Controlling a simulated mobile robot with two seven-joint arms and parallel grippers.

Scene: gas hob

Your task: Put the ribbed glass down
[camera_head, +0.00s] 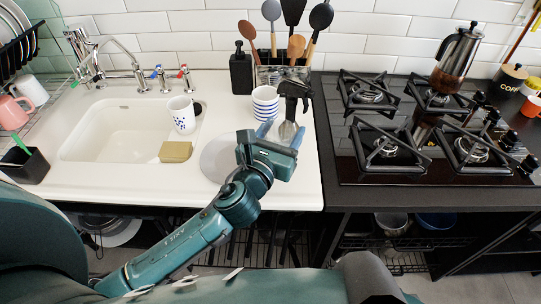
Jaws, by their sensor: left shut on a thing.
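My left gripper (281,133) is at the right part of the white sink counter, in front of the striped cup. It is shut on a small clear, greyish glass (288,130), which I take to be the ribbed glass. The fingers hide part of it. I cannot tell whether its base touches the counter (309,175). My right gripper is not in view.
A blue-striped white cup (265,101) and a dark upright object (292,92) stand just behind the gripper. A pale round plate (216,160) lies left of it. A patterned cup (182,114) and a sponge (176,152) are at the sink. The gas hob (420,130) is right.

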